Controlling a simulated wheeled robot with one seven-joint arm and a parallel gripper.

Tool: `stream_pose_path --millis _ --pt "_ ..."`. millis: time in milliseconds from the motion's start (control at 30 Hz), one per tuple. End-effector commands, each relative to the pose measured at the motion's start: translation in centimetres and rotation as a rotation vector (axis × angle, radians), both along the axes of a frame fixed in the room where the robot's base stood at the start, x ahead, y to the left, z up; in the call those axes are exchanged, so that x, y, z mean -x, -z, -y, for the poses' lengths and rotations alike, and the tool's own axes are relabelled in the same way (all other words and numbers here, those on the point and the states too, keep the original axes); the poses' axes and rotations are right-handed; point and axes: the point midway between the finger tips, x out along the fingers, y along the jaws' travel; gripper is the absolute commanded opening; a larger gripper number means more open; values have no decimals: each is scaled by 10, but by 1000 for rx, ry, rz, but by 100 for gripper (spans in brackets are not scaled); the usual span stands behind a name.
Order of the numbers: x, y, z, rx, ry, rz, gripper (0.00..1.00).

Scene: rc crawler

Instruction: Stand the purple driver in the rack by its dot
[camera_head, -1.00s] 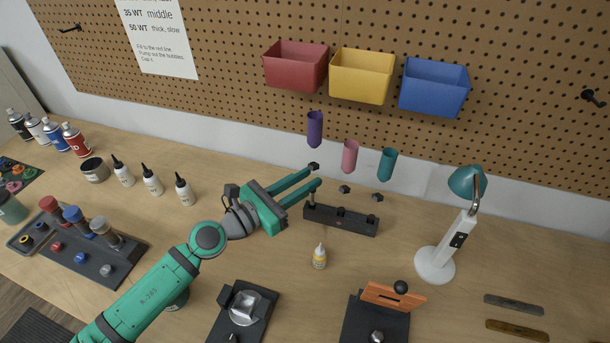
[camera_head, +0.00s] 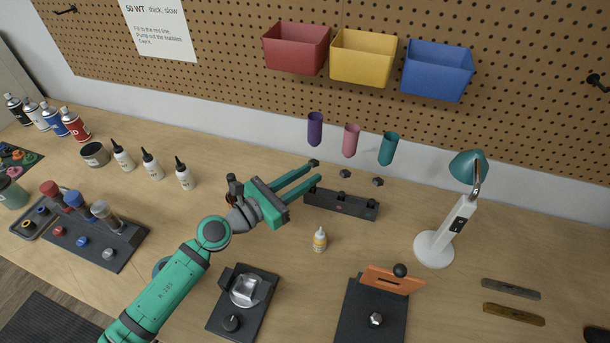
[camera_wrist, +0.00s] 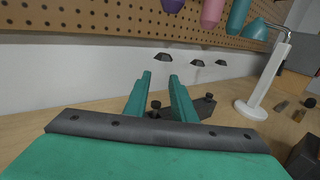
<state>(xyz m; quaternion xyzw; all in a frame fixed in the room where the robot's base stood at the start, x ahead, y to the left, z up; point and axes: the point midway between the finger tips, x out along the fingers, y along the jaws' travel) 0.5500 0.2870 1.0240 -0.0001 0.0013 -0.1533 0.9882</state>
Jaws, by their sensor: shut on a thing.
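The purple driver (camera_head: 315,130) has a rounded purple body up against the wall background. A small black piece (camera_head: 313,162) shows below it, just above my fingertips. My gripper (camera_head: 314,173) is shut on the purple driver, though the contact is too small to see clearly. In the wrist view the two green fingers (camera_wrist: 160,78) stand a little apart, with the driver's purple end (camera_wrist: 172,5) at the top edge. The rack (camera_head: 340,205), a low black bar with several dark knobs, lies on the bench just right of and below my fingertips. Its dots cannot be told clearly.
A pink driver (camera_head: 351,140) and a teal driver (camera_head: 388,149) are right of the purple one. A small bottle (camera_head: 320,239) stands in front of the rack, and a lamp (camera_head: 434,249) to its right. Red, yellow and blue bins hang above.

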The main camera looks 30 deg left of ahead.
Motion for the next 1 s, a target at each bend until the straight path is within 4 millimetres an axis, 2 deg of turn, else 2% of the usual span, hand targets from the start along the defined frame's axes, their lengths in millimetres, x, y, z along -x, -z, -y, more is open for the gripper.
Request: stream_pose_path --millis 133,167,200,233,533,667,1000 --pt "0 0 0 0 0 0 0" --pt "0 0 0 0 0 0 31" --pt "0 0 0 0 0 0 40" --pt "0 0 0 0 0 0 45" --pt "1 0 -1 0 -1 0 45" --pt "7 0 -4 0 -3 0 45" --pt "54 -1 -19 1 -6 2 45"
